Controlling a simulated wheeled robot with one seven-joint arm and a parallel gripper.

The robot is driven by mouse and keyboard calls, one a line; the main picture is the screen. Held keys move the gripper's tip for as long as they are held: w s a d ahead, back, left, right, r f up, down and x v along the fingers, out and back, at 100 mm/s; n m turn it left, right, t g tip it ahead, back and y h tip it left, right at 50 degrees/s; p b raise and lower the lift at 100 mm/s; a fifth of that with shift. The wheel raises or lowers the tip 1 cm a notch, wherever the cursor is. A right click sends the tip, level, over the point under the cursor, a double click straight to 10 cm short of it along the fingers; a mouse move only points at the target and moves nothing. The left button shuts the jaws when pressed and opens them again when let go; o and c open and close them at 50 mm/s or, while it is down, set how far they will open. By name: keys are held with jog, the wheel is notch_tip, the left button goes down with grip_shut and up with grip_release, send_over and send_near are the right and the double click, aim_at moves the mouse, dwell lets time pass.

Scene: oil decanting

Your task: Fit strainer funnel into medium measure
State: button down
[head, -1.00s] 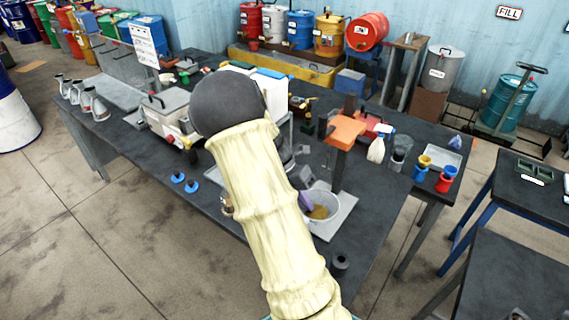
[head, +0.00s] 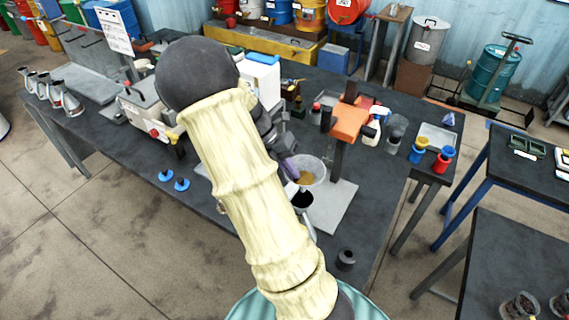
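The strainer funnel (head: 309,171) is a pale grey bowl with a golden mesh inside. It shows in the head view just right of my forearm. My gripper (head: 290,170) is mostly hidden behind my arm; a purple finger pad shows at the funnel's left rim, and the gripper appears shut on it. A metal measure with a dark open mouth (head: 302,200) stands just below the funnel in the picture, by the grey plate, partly hidden by my arm. The funnel appears apart from that mouth, not seated in it. I cannot tell the height between them.
An orange-topped post (head: 350,121) rises from the grey plate (head: 337,208) close to the funnel. Several metal jugs (head: 66,98) stand at the bench's left end. A small dark cup (head: 346,259) stands near the front edge.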

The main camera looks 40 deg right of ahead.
jog(key=shift+w, duration=0.2)
jog(key=shift+s, duration=0.1)
jog(key=shift+f, duration=0.1)
jog(key=shift+w+f+b, duration=0.2)
jog(key=shift+f+b, duration=0.6)
jog(key=shift+b, duration=0.15)
jog(key=shift+s+f+b, duration=0.25)
jog(key=shift+f+b, duration=0.6)
jog(key=shift+b, duration=0.1)
jog(key=shift+w+a+f, duration=0.1)
jog(key=shift+w+f, duration=0.1)
